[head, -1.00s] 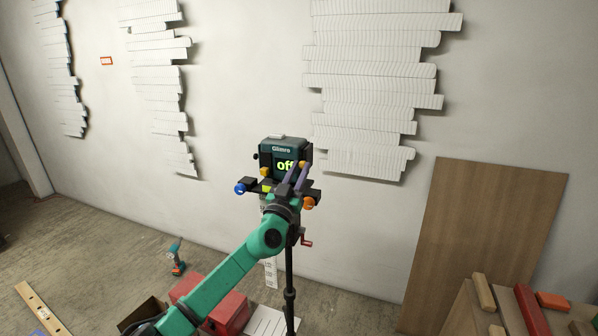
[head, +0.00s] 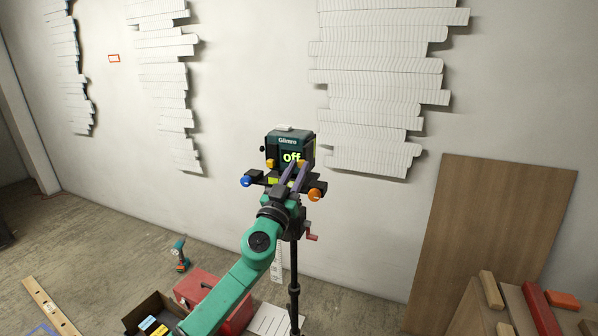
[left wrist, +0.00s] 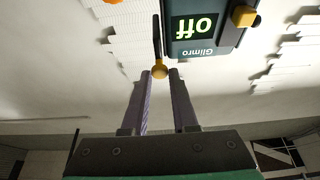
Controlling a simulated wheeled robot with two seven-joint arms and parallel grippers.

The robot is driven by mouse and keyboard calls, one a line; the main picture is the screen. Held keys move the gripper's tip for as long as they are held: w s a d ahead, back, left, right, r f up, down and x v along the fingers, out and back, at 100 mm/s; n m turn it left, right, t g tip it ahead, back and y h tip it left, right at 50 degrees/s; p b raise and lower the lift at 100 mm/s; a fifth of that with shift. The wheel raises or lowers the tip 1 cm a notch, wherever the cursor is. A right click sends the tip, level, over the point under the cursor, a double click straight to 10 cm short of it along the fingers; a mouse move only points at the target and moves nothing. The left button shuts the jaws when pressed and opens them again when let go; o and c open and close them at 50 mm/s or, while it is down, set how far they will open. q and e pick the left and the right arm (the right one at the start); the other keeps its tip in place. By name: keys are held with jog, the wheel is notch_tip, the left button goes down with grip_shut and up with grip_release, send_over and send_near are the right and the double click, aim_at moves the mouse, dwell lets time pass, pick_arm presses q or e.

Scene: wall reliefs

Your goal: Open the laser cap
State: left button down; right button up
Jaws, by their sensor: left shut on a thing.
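The laser device (head: 290,142), a dark teal box marked "Glimro" with a lit "off" display, stands on a tripod mount before the wall. It shows upside down in the left wrist view (left wrist: 200,35). A thin dark plate, seen edge-on and apparently the laser cap (left wrist: 156,35), stands at the device's side and ends in a yellow knob (left wrist: 160,72). My left gripper (left wrist: 160,74) is shut on this knob between its purple fingertips. In the head view my left gripper (head: 298,166) covers part of the device's front. My right gripper is not in view.
The tripod pole (head: 294,270) runs down below the device, with a red crank (head: 311,237) at its side. A blue knob (head: 246,181) and an orange knob (head: 314,195) flank the mount. A red toolbox (head: 195,286) and drill (head: 181,256) are on the floor.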

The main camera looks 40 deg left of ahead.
pick_arm(q)
jog(key=c, duration=0.7)
grip_release()
jog(key=shift+s+d, duration=0.1)
jog(key=shift+f, duration=0.1)
jog(key=b+v, duration=0.6)
jog(key=v, duration=0.8)
jog(key=shift+s+d, duration=0.1)
jog(key=shift+s, duration=0.05)
